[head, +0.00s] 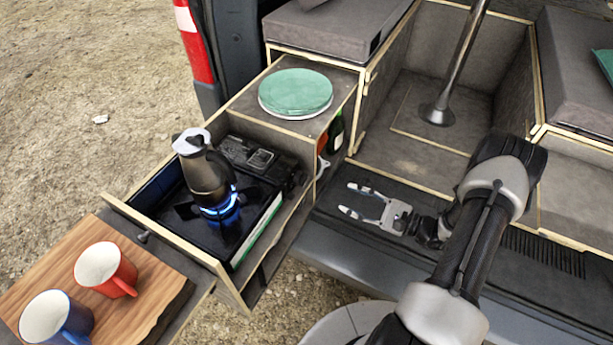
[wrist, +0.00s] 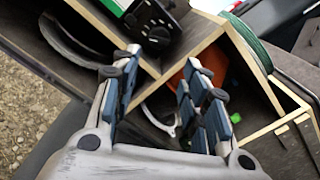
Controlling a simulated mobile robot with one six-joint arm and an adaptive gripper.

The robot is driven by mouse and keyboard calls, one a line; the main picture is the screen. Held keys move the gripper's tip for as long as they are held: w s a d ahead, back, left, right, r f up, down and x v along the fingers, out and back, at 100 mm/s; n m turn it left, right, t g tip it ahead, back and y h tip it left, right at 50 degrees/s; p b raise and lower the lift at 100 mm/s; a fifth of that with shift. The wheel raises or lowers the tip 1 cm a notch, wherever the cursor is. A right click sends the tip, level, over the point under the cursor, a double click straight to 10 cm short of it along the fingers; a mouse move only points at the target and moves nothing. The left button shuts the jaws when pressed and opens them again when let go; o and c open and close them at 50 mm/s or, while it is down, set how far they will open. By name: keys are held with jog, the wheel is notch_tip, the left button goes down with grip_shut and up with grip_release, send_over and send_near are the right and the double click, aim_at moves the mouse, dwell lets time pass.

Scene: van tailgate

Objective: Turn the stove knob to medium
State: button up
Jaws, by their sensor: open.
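The black camping stove (head: 262,203) sits in the pulled-out drawer, with a blue flame burning under a dark pot (head: 205,172). The stove's black control end is at its right side; in the wrist view the dark round knob (wrist: 158,37) shows on it, near the top. I cannot read the knob's setting. My gripper (head: 347,198) is open and empty, fingers pointing left, to the right of the drawer and apart from the stove. In the wrist view its two fingers stand below the knob, touching nothing that I can make out.
A green-topped round stack (head: 295,92) sits on the cabinet above a cubby holding a bottle (head: 336,131). Wooden drawer walls (head: 165,231) surround the stove. Red (head: 106,267) and blue (head: 58,320) mugs stand on a wooden board (head: 165,285). A table post (head: 455,65) rises behind my arm.

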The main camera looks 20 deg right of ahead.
jog(key=p+v, duration=0.3)
jog(key=b, duration=0.2)
send_near(301, 179)
jog(key=x, duration=0.7)
jog(key=shift+w+f, duration=0.25)
jog(key=shift+w, duration=0.15)
jog(key=c, duration=0.8)
